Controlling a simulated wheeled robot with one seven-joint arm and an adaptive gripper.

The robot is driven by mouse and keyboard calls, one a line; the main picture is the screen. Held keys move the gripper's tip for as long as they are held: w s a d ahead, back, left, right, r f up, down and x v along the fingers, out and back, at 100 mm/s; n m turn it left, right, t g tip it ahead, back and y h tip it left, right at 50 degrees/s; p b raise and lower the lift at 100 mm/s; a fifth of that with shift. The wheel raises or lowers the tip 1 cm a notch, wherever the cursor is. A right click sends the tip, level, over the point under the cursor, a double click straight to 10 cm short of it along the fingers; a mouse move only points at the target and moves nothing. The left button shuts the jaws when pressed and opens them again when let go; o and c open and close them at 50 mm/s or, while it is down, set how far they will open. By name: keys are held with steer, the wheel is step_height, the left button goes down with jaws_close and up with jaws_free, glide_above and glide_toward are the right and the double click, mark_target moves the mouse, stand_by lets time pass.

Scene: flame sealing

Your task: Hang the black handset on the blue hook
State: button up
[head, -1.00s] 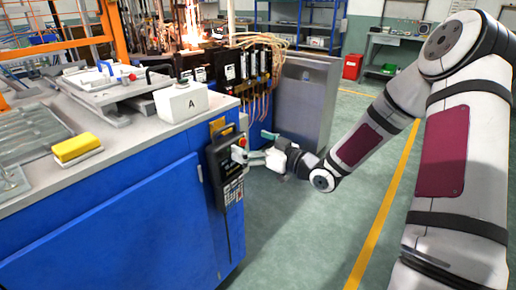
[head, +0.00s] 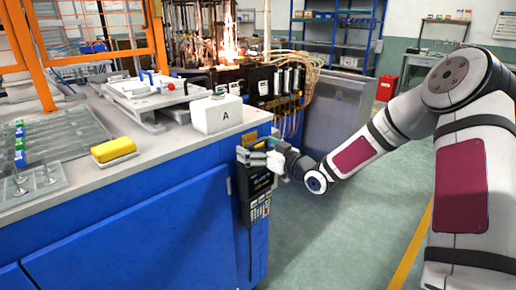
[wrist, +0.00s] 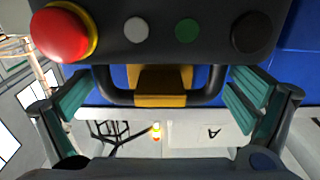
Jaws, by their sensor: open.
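The black handset (head: 258,203) is upright against the right end of the blue cabinet, keypad outward. In the wrist view its top (wrist: 210,28) shows a red button, other round buttons and a dark loop handle (wrist: 205,92). A yellow-orange hook (wrist: 160,98) shows within the loop; the handset appears to hang there. My gripper (head: 254,155) is at the handset's upper end and hides part of it. In the wrist view my gripper (wrist: 160,88) is open, its teal fingers on either side of the handle, apparently not closed on it. I cannot make out a blue hook.
The blue cabinet (head: 140,235) fills the left, with a white box marked A (head: 217,115) and a yellow block (head: 113,150) on its top. Hoses and a grey panel (head: 335,115) stand behind my gripper. Green floor (head: 340,235) to the right is clear.

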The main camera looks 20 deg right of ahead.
steer(key=c, duration=1.8)
steer(key=shift+s+d, duration=0.2)
steer(key=o, duration=1.8)
steer(key=shift+s, duration=0.1)
